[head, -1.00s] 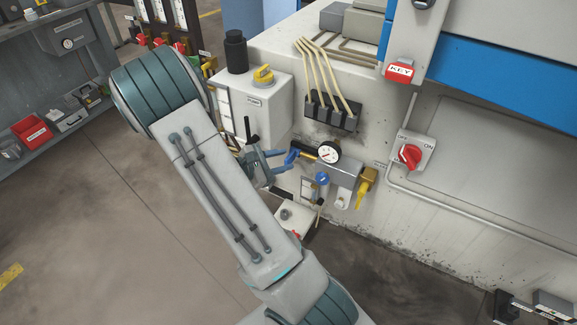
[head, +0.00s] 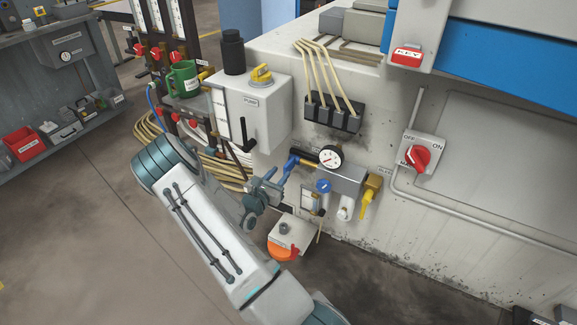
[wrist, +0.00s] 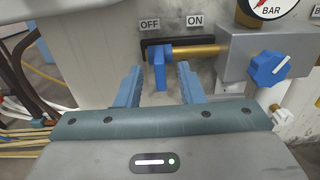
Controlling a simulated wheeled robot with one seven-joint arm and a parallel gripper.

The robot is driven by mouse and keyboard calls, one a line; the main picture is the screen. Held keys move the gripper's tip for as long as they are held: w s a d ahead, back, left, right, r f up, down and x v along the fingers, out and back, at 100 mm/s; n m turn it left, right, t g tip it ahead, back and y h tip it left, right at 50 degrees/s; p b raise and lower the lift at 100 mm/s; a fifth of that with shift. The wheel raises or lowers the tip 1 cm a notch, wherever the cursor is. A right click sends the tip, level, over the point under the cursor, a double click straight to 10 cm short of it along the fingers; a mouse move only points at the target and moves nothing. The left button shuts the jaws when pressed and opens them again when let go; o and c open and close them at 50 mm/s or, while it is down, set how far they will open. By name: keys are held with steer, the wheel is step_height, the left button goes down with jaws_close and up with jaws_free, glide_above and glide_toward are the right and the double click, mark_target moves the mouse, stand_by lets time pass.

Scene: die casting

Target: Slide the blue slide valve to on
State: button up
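The blue slide valve (wrist: 159,68) shows in the wrist view as an upright blue tab under a brass rod, just below the OFF label (wrist: 149,25). The ON label (wrist: 195,20) is to its right. My gripper (wrist: 160,72) is open, with one blue-grey finger on each side of the tab. I cannot tell how deep the tab sits between the fingers.
A blue knob (wrist: 268,68) on a grey block is close to the right of my gripper. A yellow-handled valve (head: 369,196) is further right. A white box with an orange part (head: 286,247) stands below. Coiled hoses (head: 217,166) hang at the left.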

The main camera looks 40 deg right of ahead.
mark_target(294, 157)
steer(key=b+x, duration=0.1)
steer(key=x, duration=0.6)
steer(key=shift+w+d, duration=0.1)
steer(key=shift+d, duration=0.05)
